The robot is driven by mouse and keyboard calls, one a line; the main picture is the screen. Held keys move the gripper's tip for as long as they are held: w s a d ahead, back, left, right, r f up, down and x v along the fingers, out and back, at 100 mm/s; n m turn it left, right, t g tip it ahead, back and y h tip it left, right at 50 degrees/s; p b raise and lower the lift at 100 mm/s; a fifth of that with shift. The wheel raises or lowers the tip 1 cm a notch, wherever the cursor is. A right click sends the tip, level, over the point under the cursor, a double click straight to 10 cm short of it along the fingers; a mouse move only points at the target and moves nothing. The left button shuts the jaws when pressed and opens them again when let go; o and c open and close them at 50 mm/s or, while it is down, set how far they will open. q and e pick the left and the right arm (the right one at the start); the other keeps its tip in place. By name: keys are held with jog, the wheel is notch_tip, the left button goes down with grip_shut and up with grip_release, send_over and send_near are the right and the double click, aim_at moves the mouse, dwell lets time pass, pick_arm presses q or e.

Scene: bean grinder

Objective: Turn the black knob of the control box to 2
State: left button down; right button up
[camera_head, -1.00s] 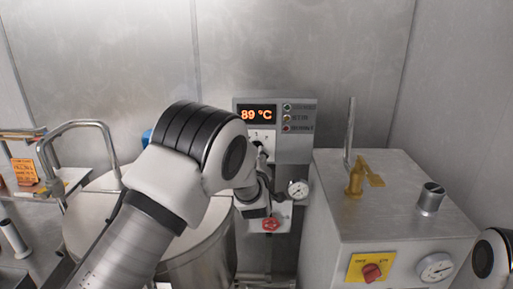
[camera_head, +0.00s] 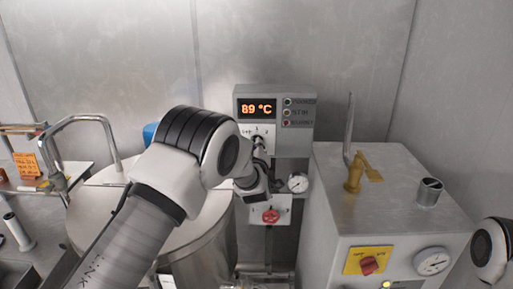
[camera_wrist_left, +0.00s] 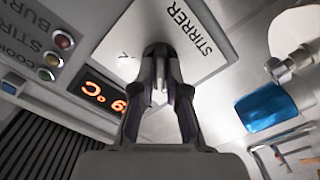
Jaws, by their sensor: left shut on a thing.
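The grey control box (camera_head: 296,142) is on the back wall in the head view, with an orange "89 °C" display (camera_head: 257,109). Its white dial plate below the display bears small markings. The black knob (camera_wrist_left: 158,48) is between my fingers in the left wrist view, mostly covered by them; the plate (camera_wrist_left: 200,40) reads "STIRRER". My left gripper (camera_wrist_left: 160,78) is shut on the knob. In the head view my left gripper (camera_head: 261,155) reaches the dial from below, partly behind my own wrist. The knob's exact setting is too small to tell. My right gripper is out of view.
A round gauge (camera_head: 298,183) and a red valve handle (camera_head: 271,216) are under the box. A steel vat (camera_head: 195,245) stands left, below my left arm. A steel cabinet (camera_head: 385,205) with a yellow lever (camera_head: 355,176) stands right.

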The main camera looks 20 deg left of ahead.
pick_arm(q)
jog(key=m+b, duration=0.5)
jog(key=m, duration=1.2)
jog(key=shift+m, duration=0.3)
dwell(0.3)
jog(key=c, duration=1.2)
grip_release()
